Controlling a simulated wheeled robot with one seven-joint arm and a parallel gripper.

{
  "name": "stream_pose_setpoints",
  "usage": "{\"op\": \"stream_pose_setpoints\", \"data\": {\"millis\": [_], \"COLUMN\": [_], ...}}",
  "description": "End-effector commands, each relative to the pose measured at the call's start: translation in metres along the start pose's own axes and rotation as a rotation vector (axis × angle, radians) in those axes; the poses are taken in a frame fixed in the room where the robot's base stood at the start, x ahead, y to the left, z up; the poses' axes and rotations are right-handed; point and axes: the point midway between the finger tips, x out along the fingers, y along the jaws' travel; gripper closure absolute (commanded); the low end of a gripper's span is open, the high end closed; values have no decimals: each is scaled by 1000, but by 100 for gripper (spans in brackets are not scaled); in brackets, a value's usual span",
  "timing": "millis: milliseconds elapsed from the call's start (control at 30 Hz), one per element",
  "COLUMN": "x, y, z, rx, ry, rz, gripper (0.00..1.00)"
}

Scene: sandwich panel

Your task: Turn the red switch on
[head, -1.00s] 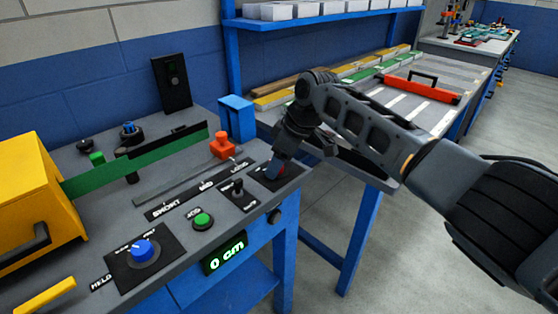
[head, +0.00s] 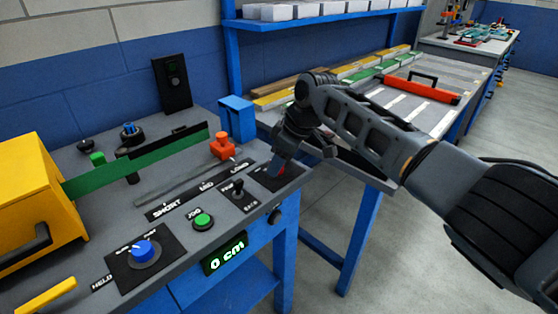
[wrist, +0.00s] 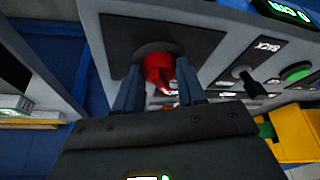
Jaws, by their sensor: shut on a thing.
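The red switch (wrist: 160,72) is a round red knob on a black plate (wrist: 118,40), at the right end of the grey panel. In the wrist view its sides lie between the two fingers of my gripper (wrist: 158,88), which is shut on it. In the head view my gripper (head: 278,167) reaches down onto the black plate (head: 262,172), and only a little of the red knob shows beside the fingers. The switch's markings are too small or hidden to read.
Left of the switch are a small black toggle (head: 238,187), a green button (head: 203,221) and a blue knob (head: 142,250). An orange-red slider piece (head: 222,146) stands behind. A display (head: 225,253) reads 0 cm. A yellow housing (head: 35,200) is at the left.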

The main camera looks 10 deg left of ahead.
Motion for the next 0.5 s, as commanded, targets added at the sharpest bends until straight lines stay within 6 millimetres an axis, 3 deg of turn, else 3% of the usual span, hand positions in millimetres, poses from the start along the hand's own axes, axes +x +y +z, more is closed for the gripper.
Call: {"op": "stream_pose_setpoints", "data": {"millis": [500], "x": [-4], "y": [-4], "z": [-3], "rx": [305], "ry": [0], "rz": [122], "gripper": [91]}}
